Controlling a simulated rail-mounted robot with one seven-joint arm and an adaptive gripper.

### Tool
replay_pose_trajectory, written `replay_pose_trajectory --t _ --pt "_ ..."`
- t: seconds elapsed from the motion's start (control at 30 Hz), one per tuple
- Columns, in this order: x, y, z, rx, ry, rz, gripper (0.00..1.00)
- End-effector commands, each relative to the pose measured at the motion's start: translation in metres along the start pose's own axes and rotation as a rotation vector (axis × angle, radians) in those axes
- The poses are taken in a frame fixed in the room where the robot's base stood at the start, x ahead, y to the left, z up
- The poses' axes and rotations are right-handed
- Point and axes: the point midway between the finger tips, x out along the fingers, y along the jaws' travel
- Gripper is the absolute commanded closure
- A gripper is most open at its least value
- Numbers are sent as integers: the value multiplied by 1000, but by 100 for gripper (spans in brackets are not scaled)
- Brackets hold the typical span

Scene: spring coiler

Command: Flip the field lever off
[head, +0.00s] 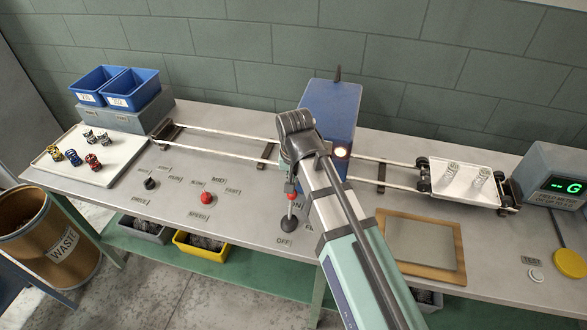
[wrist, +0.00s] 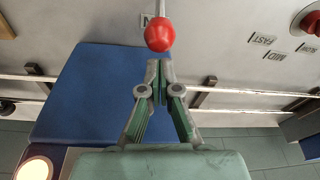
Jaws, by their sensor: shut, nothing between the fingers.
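The field lever has a red ball knob (head: 290,188) on a thin metal stem above a dark round base (head: 288,224). The OFF label (head: 283,241) lies in front of the base. The ON label (head: 297,205) lies behind it, partly covered by my arm. The knob is on the ON side of the base. In the wrist view the red knob (wrist: 160,37) is just beyond my fingertips, centred on them. My gripper (wrist: 160,66) is shut and empty, beside the knob; whether it touches is unclear. In the head view the fingers are mostly hidden.
A blue box (head: 330,108) with a lit lamp (head: 341,152) stands right behind the lever. Rails (head: 225,132) run along the bench to a white cart (head: 464,183). A red knob (head: 207,198) and a black knob (head: 150,183) are on the left.

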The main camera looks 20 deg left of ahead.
Motion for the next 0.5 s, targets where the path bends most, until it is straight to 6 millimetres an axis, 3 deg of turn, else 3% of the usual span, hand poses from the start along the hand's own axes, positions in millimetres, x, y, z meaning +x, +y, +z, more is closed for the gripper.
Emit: replay_pose_trajectory --t 0.2,0.5 --pt "18 0 0 0 -1 0 100" --pt "23 0 0 0 0 0 100"
